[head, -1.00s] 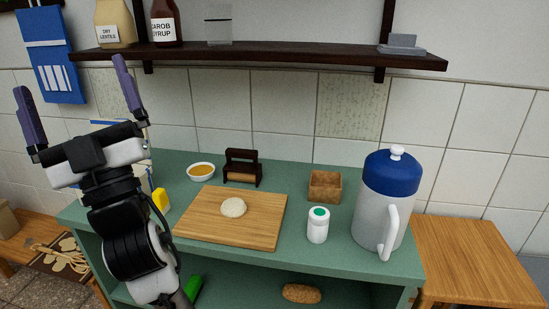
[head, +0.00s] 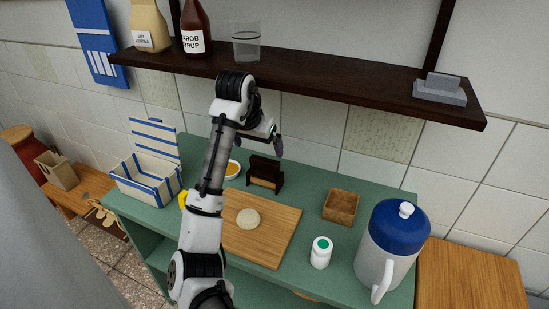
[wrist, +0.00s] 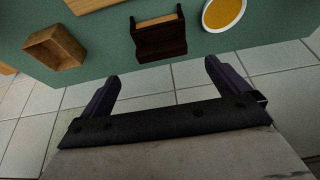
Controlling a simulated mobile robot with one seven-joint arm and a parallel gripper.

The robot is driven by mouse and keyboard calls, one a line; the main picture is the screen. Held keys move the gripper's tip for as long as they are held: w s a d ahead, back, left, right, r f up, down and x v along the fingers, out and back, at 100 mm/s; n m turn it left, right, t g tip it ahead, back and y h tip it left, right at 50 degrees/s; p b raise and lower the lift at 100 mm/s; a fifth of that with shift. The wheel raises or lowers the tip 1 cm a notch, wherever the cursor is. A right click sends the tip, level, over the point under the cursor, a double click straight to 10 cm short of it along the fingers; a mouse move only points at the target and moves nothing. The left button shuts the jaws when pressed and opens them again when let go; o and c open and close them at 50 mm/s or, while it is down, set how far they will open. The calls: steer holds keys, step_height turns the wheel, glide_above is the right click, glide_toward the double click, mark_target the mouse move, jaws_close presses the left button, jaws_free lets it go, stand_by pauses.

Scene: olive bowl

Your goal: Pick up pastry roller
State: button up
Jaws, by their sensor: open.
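The pastry roller (head: 265,173) appears to be the dark brown frame with a light wooden roller, standing upright at the back of the green counter, behind the cutting board. In the wrist view the roller (wrist: 158,38) lies beyond my fingertips, roughly centred between them. My gripper (head: 277,140) hangs above and behind the roller, near the tiled wall, partly hidden by my arm. In the wrist view my gripper (wrist: 161,70) is open, its two purple fingers spread with nothing between them. It is not touching the roller.
A bowl of orange liquid (head: 233,170) stands left of the roller. A cutting board (head: 270,240) with dough (head: 248,218) lies in front. A wooden box (head: 341,207), white jar (head: 320,253) and blue-topped jug (head: 392,245) stand right. A dark shelf (head: 330,82) hangs above.

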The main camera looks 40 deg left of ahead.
steer(key=p, duration=0.1)
glide_above(266, 171)
steer(key=s, duration=0.2)
steer(key=f, duration=0.7)
steer(key=shift+s+d+f, duration=0.2)
steer(key=shift+d, duration=0.1)
steer(key=shift+p+x, duration=1.25)
steer(key=shift+x, duration=1.7)
steer(key=shift+w, duration=0.1)
steer(key=c, duration=0.6)
steer(key=shift+r, duration=0.1)
steer(key=shift+c, duration=1.1)
steer(key=shift+r, duration=0.1)
steer(key=shift+r+b, duration=0.1)
steer(key=shift+b, duration=0.4)
step_height(266, 171, up, 7)
steer(key=shift+f+b, duration=0.15)
steer(key=shift+b, duration=0.95)
steer(key=s+d+b, duration=0.1)
steer(key=s+d, duration=0.1)
steer(key=s, duration=0.7)
steer(key=s+d+b, duration=0.1)
steer(key=s+d, duration=0.1)
steer(key=s, duration=0.8)
steer(key=shift+s+d, duration=0.25)
steer(key=shift+d, duration=0.05)
